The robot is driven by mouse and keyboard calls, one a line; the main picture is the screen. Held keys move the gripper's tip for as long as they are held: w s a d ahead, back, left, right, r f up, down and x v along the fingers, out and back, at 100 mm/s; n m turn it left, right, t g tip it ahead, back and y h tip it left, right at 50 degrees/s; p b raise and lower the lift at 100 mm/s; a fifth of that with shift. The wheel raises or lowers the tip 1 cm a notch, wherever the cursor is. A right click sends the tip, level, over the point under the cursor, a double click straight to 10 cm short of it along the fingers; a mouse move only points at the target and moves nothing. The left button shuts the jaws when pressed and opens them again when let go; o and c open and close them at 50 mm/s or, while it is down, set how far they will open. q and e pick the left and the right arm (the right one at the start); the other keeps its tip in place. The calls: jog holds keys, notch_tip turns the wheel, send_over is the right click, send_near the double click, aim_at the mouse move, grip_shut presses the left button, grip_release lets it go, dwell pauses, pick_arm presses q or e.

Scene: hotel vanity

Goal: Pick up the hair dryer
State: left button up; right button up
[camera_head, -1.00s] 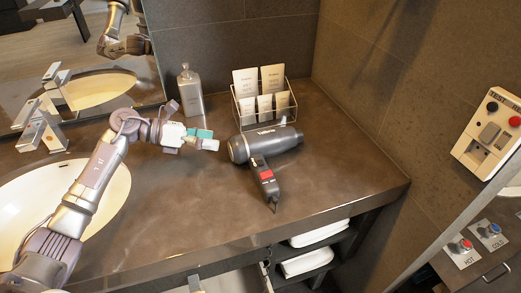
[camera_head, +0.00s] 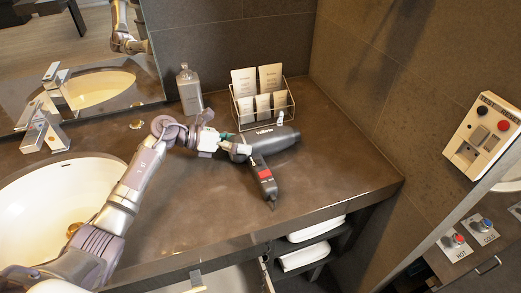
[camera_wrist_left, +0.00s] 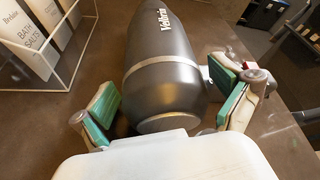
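The dark grey hair dryer (camera_head: 272,139) lies on the brown counter, its barrel pointing left-right and its handle (camera_head: 264,177) with a red switch toward the front edge. My left gripper (camera_head: 232,147) is at the left end of the barrel. In the left wrist view the barrel (camera_wrist_left: 166,75) lies between the two green-padded fingers of the left gripper (camera_wrist_left: 168,102). The fingers are spread, with a gap visible on the left side; on the right side contact is hard to judge. My right gripper is not in view.
A wire rack (camera_head: 263,102) with toiletry packets stands just behind the dryer. A grey bottle (camera_head: 189,90) stands behind my left arm. A white sink (camera_head: 40,203) and faucet (camera_head: 42,130) are at left. The counter right of the dryer is clear up to the wall.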

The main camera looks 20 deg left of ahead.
pick_arm(q)
jog(key=c, duration=1.6)
jog(key=shift+o, duration=0.2)
jog(key=shift+r, duration=0.1)
jog(key=shift+r, duration=0.15)
